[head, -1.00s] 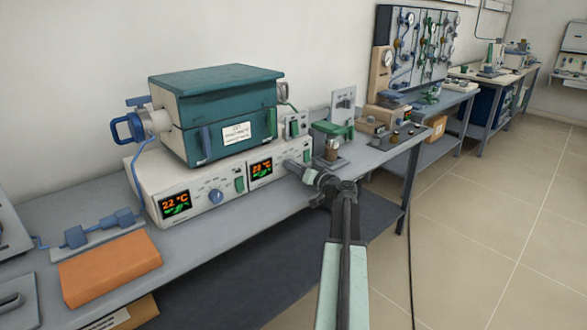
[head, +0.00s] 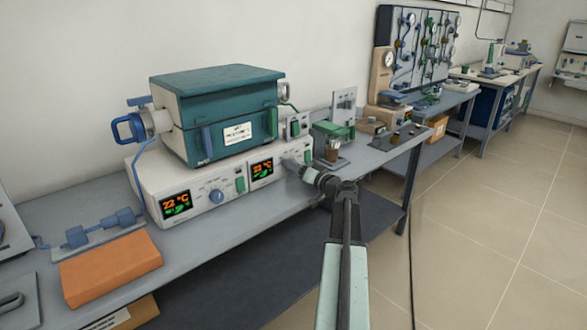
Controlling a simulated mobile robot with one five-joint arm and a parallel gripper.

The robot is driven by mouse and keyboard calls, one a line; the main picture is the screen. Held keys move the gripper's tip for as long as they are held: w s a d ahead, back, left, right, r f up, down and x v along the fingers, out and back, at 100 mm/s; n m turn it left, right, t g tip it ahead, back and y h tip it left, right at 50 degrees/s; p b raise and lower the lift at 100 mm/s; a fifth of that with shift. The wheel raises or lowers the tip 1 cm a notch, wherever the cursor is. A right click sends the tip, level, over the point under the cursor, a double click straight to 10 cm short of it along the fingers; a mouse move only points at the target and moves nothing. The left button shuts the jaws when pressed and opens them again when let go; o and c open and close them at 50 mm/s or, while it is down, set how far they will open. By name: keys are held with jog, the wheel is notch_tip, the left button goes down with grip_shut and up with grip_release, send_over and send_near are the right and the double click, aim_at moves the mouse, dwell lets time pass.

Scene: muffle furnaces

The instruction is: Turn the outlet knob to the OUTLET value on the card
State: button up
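A teal and cream furnace (head: 215,105) stands on a white control base (head: 180,222) on the bench. The base front has two lit displays; the left display (head: 175,204) reads about 22 °C, and the right display (head: 262,169) also shows orange and green digits. A blue round knob (head: 216,197) sits between them. A white card (head: 237,133) is on the furnace front, its writing too small to read.
An orange block (head: 109,268) and a blue fitting on a plate (head: 103,229) lie at the left of the bench. A green-topped device (head: 333,131) and a small cup (head: 332,152) stand right of the base. Open floor lies at the right.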

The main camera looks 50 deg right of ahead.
jog(key=s, duration=0.7)
jog(key=shift+a, duration=0.3)
jog(key=shift+s, duration=0.35)
